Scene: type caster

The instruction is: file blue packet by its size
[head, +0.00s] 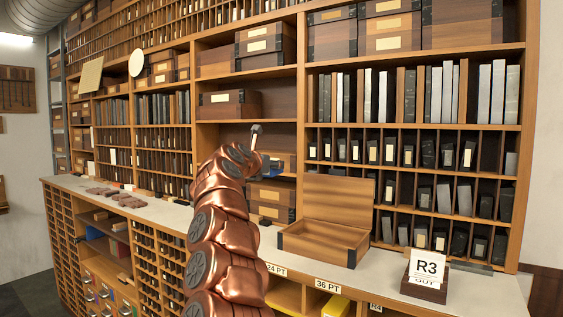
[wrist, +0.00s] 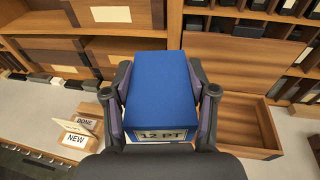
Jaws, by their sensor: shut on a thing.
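The blue packet (wrist: 160,88) is held between the two fingers of my gripper (wrist: 160,105) in the wrist view. Its near face carries a label reading "12 PT". My gripper is shut on it, one finger on each side. In the head view a small bit of the blue packet (head: 272,171) shows beside my gripper (head: 262,165), mostly hidden by my copper arm. Size signs "24 PT" (head: 276,270) and "36 PT" (head: 327,286) sit on the counter's front edge. No 12 PT sign is readable there.
An open wooden box (head: 322,240) stands on the counter, right of my arm. A block with an "R3" card (head: 430,268) is at the right end. Small "NEW" (wrist: 75,139) and "DONE" (wrist: 86,121) blocks stand at left in the wrist view. Shelves with boxes rise behind.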

